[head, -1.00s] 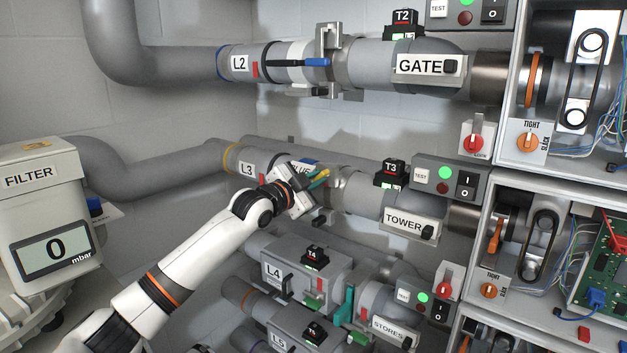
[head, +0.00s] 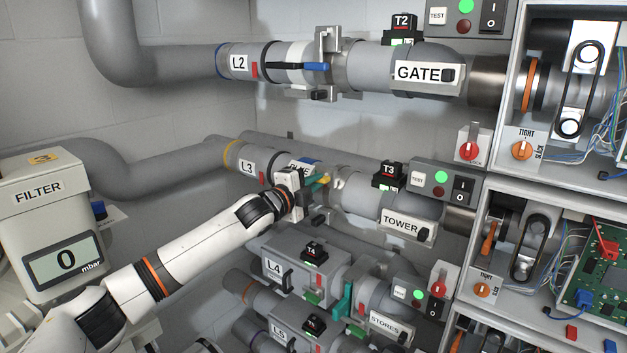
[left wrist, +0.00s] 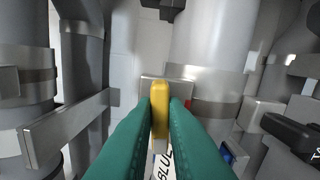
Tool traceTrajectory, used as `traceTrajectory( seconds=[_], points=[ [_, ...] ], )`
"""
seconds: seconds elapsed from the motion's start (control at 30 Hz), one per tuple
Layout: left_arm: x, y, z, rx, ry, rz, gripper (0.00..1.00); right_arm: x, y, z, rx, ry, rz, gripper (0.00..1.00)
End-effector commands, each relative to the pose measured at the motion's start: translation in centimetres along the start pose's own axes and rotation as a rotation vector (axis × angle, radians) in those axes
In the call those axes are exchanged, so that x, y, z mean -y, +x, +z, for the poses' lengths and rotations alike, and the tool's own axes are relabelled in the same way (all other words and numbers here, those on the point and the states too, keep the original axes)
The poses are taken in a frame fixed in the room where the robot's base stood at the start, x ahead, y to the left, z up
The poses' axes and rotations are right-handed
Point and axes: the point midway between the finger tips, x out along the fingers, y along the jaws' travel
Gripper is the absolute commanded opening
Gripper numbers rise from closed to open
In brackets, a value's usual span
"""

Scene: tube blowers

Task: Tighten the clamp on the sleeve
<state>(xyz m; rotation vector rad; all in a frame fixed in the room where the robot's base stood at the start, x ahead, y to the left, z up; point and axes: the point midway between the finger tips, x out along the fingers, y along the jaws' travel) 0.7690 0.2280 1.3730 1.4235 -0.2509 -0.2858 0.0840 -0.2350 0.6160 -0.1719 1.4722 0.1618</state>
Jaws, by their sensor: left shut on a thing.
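My left gripper (head: 317,184) has teal fingers and is at the clamp on the L3 pipe (head: 258,163). In the left wrist view its fingers (left wrist: 160,125) are shut on a yellow lever (left wrist: 160,98), which stands upright between them. The yellow lever tip (head: 323,180) also shows in the head view. A grey metal clamp body (left wrist: 182,88) lies behind the lever. The sleeve (left wrist: 205,50) is a grey cylinder beyond it. My gripper and wrist hide part of the clamp and a label reading BLUE. My right gripper is not in view.
L4 and L5 units (head: 300,265) sit close below. A filter housing (head: 40,215) reading 0 mbar stands at left. Open cabinets with belts (head: 530,245) stand at right.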

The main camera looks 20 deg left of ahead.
Motion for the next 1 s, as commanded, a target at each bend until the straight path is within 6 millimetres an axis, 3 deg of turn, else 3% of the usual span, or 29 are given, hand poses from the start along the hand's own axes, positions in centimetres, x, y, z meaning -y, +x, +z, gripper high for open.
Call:
traceTrajectory(
  seconds=[0.47,0.5,0.63,1.0],
  points=[
    [0.08,0.0,-0.03,-0.001,0.015,-0.001,0.0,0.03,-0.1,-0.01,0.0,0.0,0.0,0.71],
    [0.08,0.0,-0.03,-0.001,0.015,-0.001,0.13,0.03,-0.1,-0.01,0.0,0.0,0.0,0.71],
    [0.07,0.0,-0.02,-0.001,0.015,-0.001,0.34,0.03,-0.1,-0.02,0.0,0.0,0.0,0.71],
    [0.02,-0.02,0.02,0.0,0.014,-0.001,0.34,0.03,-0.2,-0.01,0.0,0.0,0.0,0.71]
  ],
)
